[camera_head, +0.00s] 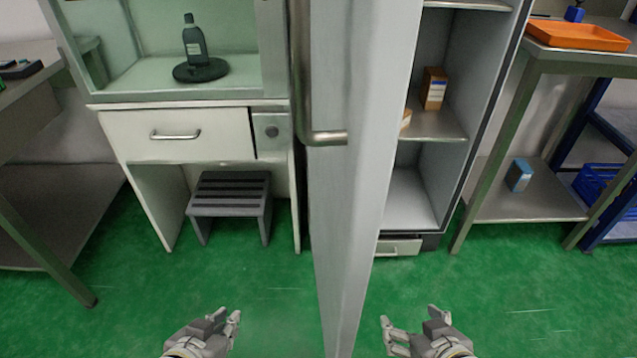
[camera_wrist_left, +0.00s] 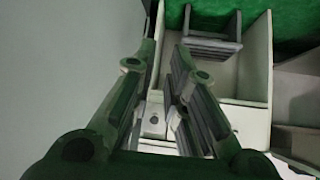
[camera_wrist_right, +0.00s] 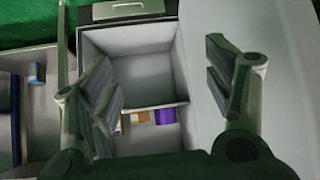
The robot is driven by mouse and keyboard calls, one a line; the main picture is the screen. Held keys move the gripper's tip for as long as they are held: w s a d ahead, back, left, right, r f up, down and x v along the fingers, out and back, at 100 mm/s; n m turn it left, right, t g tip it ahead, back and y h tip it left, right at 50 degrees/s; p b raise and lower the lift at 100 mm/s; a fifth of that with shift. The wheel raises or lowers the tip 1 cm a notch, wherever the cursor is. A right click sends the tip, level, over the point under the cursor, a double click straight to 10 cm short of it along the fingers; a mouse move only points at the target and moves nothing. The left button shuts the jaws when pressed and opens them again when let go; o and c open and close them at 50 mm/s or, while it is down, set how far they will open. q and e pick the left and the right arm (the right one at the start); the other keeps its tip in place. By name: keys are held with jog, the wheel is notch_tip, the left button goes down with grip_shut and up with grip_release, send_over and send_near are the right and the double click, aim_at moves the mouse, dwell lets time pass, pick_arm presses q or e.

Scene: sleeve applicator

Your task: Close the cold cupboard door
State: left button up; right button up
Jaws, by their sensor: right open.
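The cold cupboard door (camera_head: 365,150) stands wide open and nearly edge-on in the middle of the head view. Its bent metal handle (camera_head: 322,138) is on the left face. The open cupboard (camera_head: 408,200) is to the right of the door, its shelves showing. My left gripper (camera_head: 232,322) is open and empty, low on the left side of the door. My right gripper (camera_head: 390,330) is open and empty, low on the right side. The door also fills the left of the left wrist view (camera_wrist_left: 65,60) and the right of the right wrist view (camera_wrist_right: 275,60). Neither gripper visibly touches it.
A white cabinet with a drawer (camera_head: 180,135) and a grey step stool (camera_head: 230,195) stand left of the door. Orange-white boxes (camera_head: 433,88) sit inside the cupboard. A metal table (camera_head: 530,205) with an orange tray (camera_head: 578,36) stands right. Green floor is clear in front.

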pick_arm(q)
jog(key=shift+d, duration=0.15)
grip_shut()
jog(key=n+g+h+p, duration=0.4)
jog(key=g+h, duration=0.3)
jog(key=h, duration=0.9)
send_near(337, 273)
jog(key=d, duration=0.6)
jog(key=shift+w+d, duration=0.1)
jog(key=shift+w, duration=0.15)
jog(key=shift+w+d, duration=0.1)
jog(key=shift+d, duration=0.45)
pick_arm(e)
jog(key=s+d+f+g+h, duration=0.1)
jog(key=s+d+f+g, duration=0.2)
jog(key=s, duration=0.6)
jog(key=g, duration=0.2)
jog(key=shift+s+f+g, duration=0.15)
jog(key=shift+s+g, duration=0.1)
jog(key=shift+g, duration=0.05)
jog(key=shift+w, duration=0.1)
